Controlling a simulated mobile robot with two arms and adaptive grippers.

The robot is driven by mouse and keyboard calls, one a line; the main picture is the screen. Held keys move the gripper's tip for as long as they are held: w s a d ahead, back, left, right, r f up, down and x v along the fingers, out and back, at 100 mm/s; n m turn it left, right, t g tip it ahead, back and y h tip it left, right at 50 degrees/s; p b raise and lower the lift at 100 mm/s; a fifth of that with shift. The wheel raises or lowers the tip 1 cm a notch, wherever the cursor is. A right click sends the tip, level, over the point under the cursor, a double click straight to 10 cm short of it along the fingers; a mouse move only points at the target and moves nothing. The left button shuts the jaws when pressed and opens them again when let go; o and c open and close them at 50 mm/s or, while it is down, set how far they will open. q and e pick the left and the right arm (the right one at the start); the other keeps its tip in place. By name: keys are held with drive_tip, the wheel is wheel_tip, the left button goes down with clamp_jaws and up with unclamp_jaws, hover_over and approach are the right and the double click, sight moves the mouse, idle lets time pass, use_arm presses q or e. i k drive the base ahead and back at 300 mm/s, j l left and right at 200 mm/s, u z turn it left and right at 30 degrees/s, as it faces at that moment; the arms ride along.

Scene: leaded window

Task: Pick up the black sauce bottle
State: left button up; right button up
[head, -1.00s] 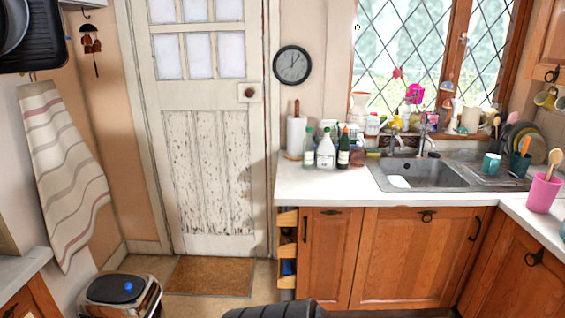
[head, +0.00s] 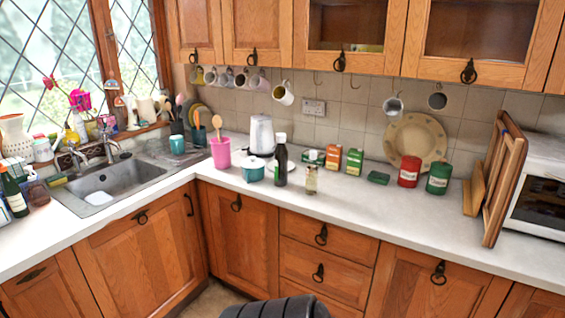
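A black bottle with a white cap (head: 281,162) stands upright on the white counter in the head view, right of the corner. A teal pot with a white lid (head: 253,170) stands just left of it, and a small clear jar (head: 311,180) stands to its right. Neither of my grippers shows in the head view.
A pink utensil pot (head: 220,152) and a white kettle (head: 262,135) stand near the corner. Red (head: 409,171) and green (head: 438,178) tins stand right. The counter front (head: 350,208) is clear. Wall cupboards (head: 355,35) hang above; the sink (head: 110,188) is left.

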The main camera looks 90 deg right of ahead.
sight(281, 151)
drive_tip(key=z, duration=2.75)
drive_tip(key=i+j, duration=0.2)
drive_tip(key=i, duration=0.15)
